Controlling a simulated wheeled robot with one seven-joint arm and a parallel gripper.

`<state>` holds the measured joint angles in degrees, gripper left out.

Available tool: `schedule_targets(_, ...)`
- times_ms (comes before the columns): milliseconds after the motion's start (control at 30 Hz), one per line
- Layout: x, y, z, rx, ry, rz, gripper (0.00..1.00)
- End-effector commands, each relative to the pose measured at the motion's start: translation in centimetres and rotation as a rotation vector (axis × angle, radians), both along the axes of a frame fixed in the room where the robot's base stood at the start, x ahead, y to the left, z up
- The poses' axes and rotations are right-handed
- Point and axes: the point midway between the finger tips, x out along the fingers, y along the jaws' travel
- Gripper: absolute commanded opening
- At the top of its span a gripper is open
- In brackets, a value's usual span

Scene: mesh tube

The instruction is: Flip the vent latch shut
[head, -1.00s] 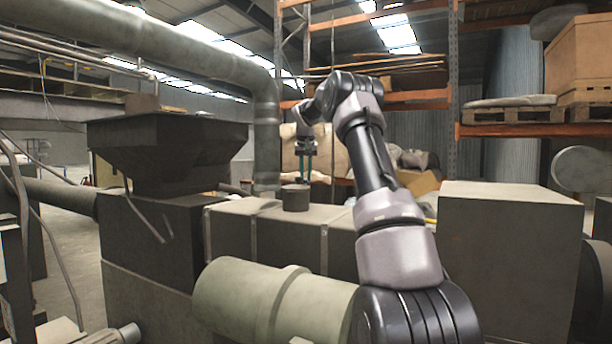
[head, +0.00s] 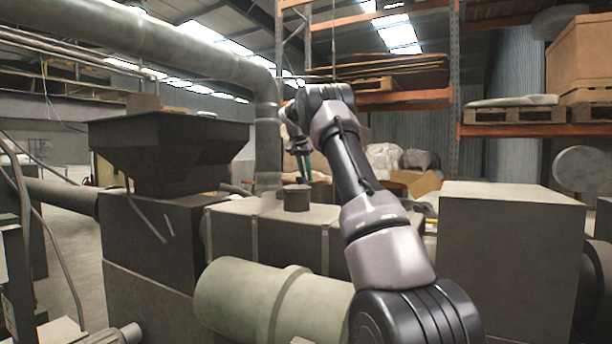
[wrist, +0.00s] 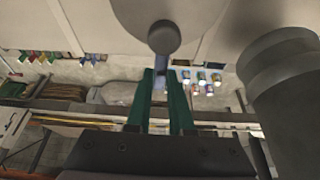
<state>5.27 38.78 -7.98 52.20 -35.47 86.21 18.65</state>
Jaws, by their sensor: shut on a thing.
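In the wrist view the vent latch shows as a round grey knob (wrist: 163,37) at the edge of a grey disc (wrist: 185,10), with a narrow lever (wrist: 159,76) running down from it. The green fingers of my gripper (wrist: 161,86) are closed around this lever, one on each side. In the head view my gripper (head: 303,163) points down, tilted, just above and beside a short dark round stub (head: 296,198) on top of the long machine housing. The latch is too small to make out in the head view.
A wide grey cylinder (wrist: 285,80) stands close on the right in the wrist view. In the head view a dark hopper (head: 168,150) stands left, a pale green cylinder (head: 262,300) lies in front, and a large box (head: 500,250) is right. A thick pipe (head: 268,140) drops behind.

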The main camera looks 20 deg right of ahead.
Motion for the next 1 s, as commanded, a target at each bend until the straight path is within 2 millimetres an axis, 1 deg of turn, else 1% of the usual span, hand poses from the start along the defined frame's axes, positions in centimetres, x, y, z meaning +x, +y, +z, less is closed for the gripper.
schedule_targets(333,0.0,0.0,-0.1,0.002,0.001,-0.003,0.0)
schedule_targets(367,0.0,0.0,-0.1,0.002,0.001,-0.003,0.31)
schedule_targets(400,0.0,0.0,-0.1,0.001,0.001,-0.002,0.47)
schedule_targets(433,0.0,0.0,-0.1,0.001,0.001,-0.002,0.5)
schedule_targets(767,0.0,0.1,0.2,0.001,0.0,-0.001,0.5)
schedule_targets(867,-0.2,0.4,1.0,-0.001,-0.001,-0.001,0.5)
schedule_targets(1000,-0.8,1.2,3.3,0.0,-0.002,-0.001,0.5)
